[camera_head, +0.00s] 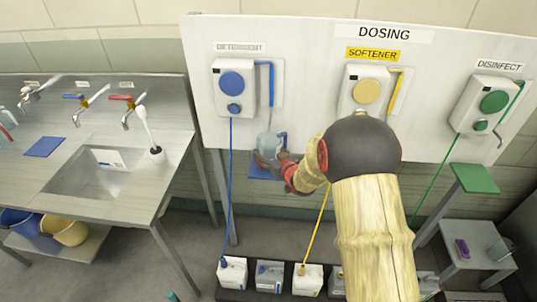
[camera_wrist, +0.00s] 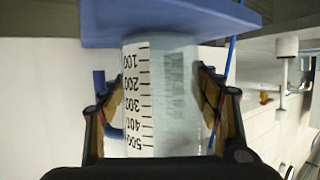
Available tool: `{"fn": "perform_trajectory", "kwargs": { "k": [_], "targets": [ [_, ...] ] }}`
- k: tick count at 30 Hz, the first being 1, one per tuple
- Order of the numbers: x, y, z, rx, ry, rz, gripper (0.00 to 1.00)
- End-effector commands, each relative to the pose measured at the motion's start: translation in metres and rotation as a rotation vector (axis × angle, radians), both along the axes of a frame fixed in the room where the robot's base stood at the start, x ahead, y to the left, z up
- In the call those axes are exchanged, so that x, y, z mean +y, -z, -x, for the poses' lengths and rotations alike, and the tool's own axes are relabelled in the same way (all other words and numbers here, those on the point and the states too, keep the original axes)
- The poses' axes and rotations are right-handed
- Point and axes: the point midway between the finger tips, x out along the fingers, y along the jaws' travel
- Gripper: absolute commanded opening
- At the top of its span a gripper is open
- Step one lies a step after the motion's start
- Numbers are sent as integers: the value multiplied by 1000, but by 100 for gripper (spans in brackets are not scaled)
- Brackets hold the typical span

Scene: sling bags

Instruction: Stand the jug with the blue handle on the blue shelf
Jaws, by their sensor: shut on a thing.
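The clear jug (camera_head: 266,143) with a blue handle (camera_head: 282,141) is at the blue shelf (camera_head: 259,173), under the detergent dispenser. In the wrist view, which is upside down, the jug (camera_wrist: 172,100) shows its black measuring scale and the blue handle (camera_wrist: 101,82) partly behind a finger. My gripper (camera_head: 278,166) is shut on the jug's body, one finger on each side. The jug looks upright, with its base at the blue shelf (camera_wrist: 160,18). I cannot tell whether the base rests on the shelf or is slightly above it.
The detergent dispenser (camera_head: 235,86) and its blue pipe (camera_head: 265,66) are above the jug. The softener (camera_head: 367,91) and disinfect (camera_head: 492,103) dispensers are to the right. A green shelf (camera_head: 474,178) is at far right. A steel sink bench (camera_head: 60,190) stands left.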

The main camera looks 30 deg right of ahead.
Motion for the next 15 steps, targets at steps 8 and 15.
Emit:
{"fn": "perform_trajectory", "kwargs": {
  "k": [8, 15],
  "targets": [
    [0, 4, 0, 0, 0, 0, 71],
    [0, 3, 0, 0, 0, 0, 81]
  ]
}}
